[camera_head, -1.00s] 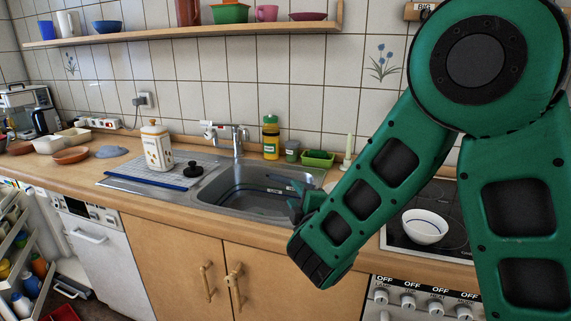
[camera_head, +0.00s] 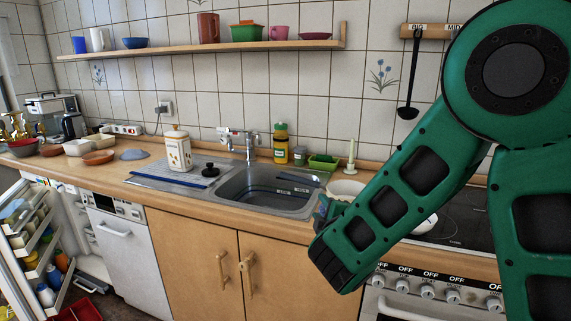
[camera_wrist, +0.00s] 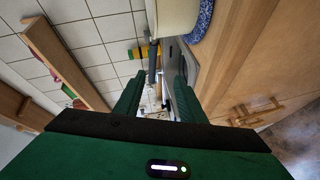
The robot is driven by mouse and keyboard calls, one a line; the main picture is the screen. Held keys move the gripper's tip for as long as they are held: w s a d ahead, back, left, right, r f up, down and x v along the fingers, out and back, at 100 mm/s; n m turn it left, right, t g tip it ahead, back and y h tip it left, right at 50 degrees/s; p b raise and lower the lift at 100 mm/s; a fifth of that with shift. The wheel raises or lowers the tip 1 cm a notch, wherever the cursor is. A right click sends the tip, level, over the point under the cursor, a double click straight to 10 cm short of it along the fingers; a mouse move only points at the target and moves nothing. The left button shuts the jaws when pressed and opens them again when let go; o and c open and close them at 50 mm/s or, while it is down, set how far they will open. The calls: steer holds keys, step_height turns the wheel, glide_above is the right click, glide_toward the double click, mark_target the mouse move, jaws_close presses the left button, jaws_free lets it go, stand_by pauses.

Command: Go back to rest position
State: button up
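My green arm (camera_head: 400,190) reaches down and left across the right of the head view. My gripper (camera_wrist: 157,98) shows in the wrist view with its two green fingers apart and nothing between them. In the head view the gripper is mostly hidden behind the forearm, in front of the counter right of the sink (camera_head: 265,190).
The open fridge (camera_head: 42,262) stands at the lower left. A white jar (camera_head: 178,152) stands beside the sink. A white pot (camera_head: 345,189) is on the counter near my forearm and close to the gripper in the wrist view (camera_wrist: 172,14). A shelf (camera_head: 200,52) runs above.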

steer(key=s+d+m+g+h, duration=0.1)
steer(key=d+m+h, duration=0.1)
steer(key=d, duration=0.5)
steer(key=s+d+m+g+h, duration=0.1)
steer(key=d+m+g+h, duration=0.1)
steer(key=d, duration=0.5)
steer(key=s+d+f+m+g+h, duration=0.1)
steer(key=s+d+m+h, duration=0.1)
steer(key=d+m, duration=0.2)
steer(key=shift+s+d, duration=0.1)
steer(key=shift+d, duration=1.5)
steer(key=s+d+f+m+g, duration=0.2)
steer(key=s+d+m+g, duration=0.25)
steer(key=s+d, duration=0.4)
steer(key=s+d+f+m+g, duration=0.1)
steer(key=s+d+m+g, duration=0.35)
steer(key=s, duration=0.65)
steer(key=s+a+m+g+y, duration=0.3)
steer(key=s+m+y, duration=0.1)
steer(key=s, duration=1.3)
steer(key=shift+r+m+y, duration=0.25)
steer(key=shift+m+y, duration=0.05)
steer(key=shift+m, duration=0.4)
